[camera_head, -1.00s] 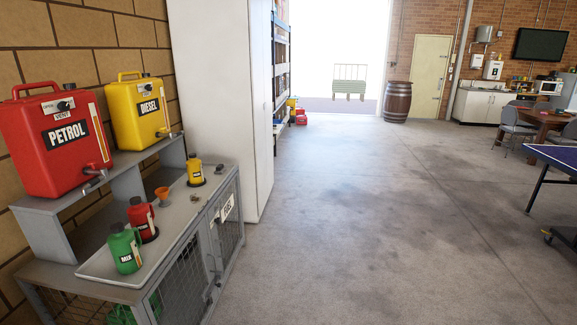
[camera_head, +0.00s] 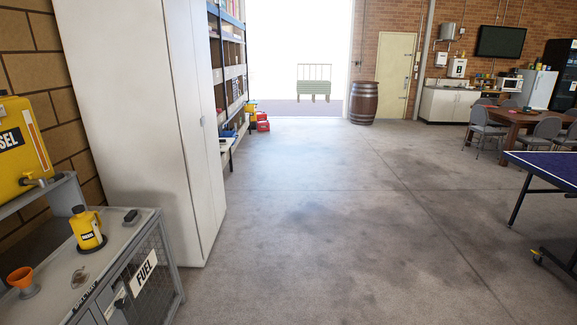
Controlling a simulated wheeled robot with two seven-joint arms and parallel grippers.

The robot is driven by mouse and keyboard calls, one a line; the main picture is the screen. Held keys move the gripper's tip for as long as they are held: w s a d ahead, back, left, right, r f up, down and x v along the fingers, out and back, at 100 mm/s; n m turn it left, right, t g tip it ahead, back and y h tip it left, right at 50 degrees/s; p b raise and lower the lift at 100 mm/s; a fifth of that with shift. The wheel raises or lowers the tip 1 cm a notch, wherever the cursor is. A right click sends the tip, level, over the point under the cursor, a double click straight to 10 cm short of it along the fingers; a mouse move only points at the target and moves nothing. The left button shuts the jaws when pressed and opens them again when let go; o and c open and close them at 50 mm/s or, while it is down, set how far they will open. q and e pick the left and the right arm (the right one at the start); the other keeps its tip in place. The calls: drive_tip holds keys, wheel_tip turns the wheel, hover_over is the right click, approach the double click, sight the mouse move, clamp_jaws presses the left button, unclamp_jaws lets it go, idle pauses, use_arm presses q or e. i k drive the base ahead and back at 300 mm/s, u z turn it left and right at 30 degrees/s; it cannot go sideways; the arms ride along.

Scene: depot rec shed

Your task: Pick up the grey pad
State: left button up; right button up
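I cannot make out a grey pad for certain. A small dark grey object (camera_head: 130,215) lies on the top of the fuel cabinet (camera_head: 118,238), near its far edge; it is too small to name. A small brownish item (camera_head: 80,278) lies nearer on the same top, also unclear. Neither of my grippers is in view.
A tall white cupboard (camera_head: 140,120) stands just beyond the fuel cabinet, with a stocked shelf rack (camera_head: 228,75) behind it. A yellow diesel container (camera_head: 20,140) is at the left edge. A blue table (camera_head: 545,168) stands at right. The concrete floor (camera_head: 300,220) between is clear.

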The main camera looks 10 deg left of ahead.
sight(132, 218)
drive_tip(key=u, duration=0.25)
drive_tip(key=i, duration=1.8)
drive_tip(key=u, duration=1.3)
drive_tip(key=i, duration=0.95)
drive_tip(key=u, duration=1.5)
drive_tip(key=i, duration=0.45)
drive_tip(key=u, duration=0.35)
